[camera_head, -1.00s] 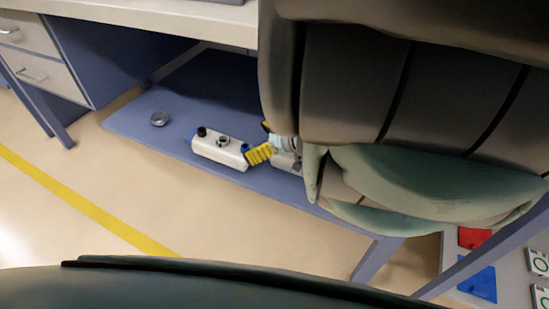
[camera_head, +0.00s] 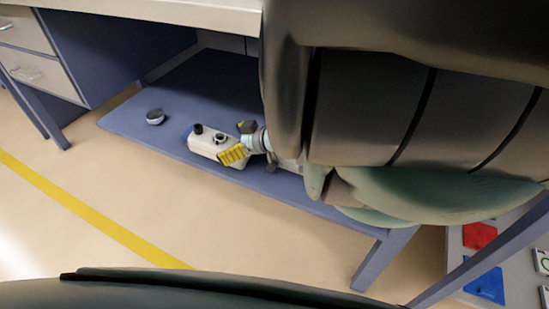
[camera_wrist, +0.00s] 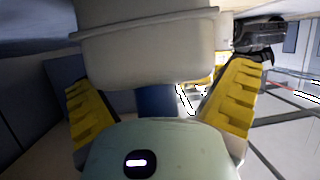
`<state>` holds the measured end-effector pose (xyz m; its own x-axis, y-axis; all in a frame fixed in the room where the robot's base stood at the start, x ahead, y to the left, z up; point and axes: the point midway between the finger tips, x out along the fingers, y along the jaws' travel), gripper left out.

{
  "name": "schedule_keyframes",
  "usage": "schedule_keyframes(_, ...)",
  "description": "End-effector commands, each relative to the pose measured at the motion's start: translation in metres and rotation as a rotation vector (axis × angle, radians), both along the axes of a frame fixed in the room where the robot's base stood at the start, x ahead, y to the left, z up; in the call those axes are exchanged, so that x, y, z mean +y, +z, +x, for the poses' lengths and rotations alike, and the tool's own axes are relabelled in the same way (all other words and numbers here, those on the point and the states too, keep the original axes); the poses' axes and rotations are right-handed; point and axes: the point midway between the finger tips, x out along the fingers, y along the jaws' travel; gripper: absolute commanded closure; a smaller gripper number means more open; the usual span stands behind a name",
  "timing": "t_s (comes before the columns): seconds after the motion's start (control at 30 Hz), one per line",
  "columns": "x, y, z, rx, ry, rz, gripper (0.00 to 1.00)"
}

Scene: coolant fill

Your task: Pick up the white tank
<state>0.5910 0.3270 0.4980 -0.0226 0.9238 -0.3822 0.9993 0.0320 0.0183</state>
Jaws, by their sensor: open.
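The white tank (camera_head: 208,146) lies on the low blue shelf in the head view, with a black cap and a grey ringed opening on top. My gripper (camera_head: 239,141) has yellow finger pads and is at the tank's right end. In the wrist view a large white body (camera_wrist: 145,50), apparently the tank, is close in front of my gripper (camera_wrist: 155,82). The fingers are open on either side of it. I cannot tell whether they touch it.
A round grey metal cap (camera_head: 155,117) lies on the blue shelf (camera_head: 130,122), left of the tank. The worktop (camera_head: 150,8) overhangs the shelf from above. A drawer cabinet (camera_head: 25,50) stands at left. Something whitish (camera_head: 290,165) shows behind my arm, partly hidden.

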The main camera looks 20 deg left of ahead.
Motion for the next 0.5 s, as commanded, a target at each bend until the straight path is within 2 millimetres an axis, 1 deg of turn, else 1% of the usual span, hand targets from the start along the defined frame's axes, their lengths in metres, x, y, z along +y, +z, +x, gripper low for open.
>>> schedule_keyframes(0.1,0.0052,-0.0016,-0.0001,-0.003,0.003,0.0,0.0)
schedule_keyframes(0.33,0.0056,-0.0009,-0.0003,-0.002,0.002,0.0,0.0)
schedule_keyframes(0.37,0.0056,-0.0009,-0.0003,-0.002,0.002,0.0,0.01)
schedule_keyframes(0.5,0.0054,-0.0011,-0.0003,-0.002,0.002,0.0,0.16)
